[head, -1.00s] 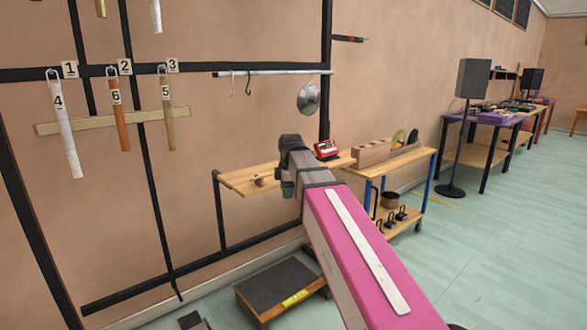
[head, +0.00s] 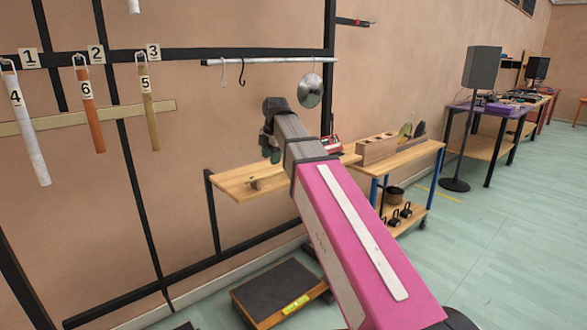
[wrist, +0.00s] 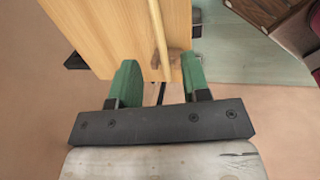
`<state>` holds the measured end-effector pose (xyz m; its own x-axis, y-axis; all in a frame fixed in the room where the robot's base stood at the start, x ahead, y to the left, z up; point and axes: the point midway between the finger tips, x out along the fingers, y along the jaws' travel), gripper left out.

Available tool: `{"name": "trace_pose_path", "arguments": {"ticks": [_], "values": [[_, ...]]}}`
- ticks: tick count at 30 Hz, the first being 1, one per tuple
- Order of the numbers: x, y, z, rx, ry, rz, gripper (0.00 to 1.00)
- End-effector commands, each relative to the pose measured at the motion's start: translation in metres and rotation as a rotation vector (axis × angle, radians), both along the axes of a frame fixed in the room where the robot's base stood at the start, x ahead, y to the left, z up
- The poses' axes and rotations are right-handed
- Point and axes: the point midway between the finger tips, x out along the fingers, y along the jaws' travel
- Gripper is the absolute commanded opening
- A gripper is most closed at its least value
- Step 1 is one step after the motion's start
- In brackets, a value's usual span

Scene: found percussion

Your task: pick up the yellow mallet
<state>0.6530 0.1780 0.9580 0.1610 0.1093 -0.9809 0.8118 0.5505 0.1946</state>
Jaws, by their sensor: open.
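A thin pale wooden stick (wrist: 158,30) runs over the wooden shelf in the wrist view and crosses a small brown block (wrist: 174,64). It may be the mallet's handle; no yellow head shows, so I cannot tell for sure. My gripper (wrist: 160,70) is open, with its green fingers apart on either side of the stick's near end and touching nothing that I can see. In the head view my gripper (head: 270,148) is above the wall-side shelf (head: 228,186), where the small brown block (head: 257,184) also shows.
A black wall frame carries hanging tubes (head: 88,110) at left and a rail with hooks (head: 260,61) and a metal disc (head: 310,90). A wooden trolley (head: 410,165) stands right of the shelf. A dark-topped low box (head: 275,288) is on the floor below. Open floor lies at right.

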Motion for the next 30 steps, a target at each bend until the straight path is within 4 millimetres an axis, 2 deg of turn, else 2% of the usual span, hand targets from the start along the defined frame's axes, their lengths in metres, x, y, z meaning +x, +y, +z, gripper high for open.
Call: {"name": "trace_pose_path", "arguments": {"ticks": [3, 11, 21, 30], "values": [[0.003, 0.002, -0.017, 0.0, 0.001, -0.001, 0.43], [0.006, 0.002, -0.03, 0.0, 0.0, -0.001, 0.43], [0.016, 0.004, -0.068, 0.0, 0.001, -0.002, 0.43], [0.017, 0.005, -0.075, 0.0, -0.001, -0.002, 0.43]]}}
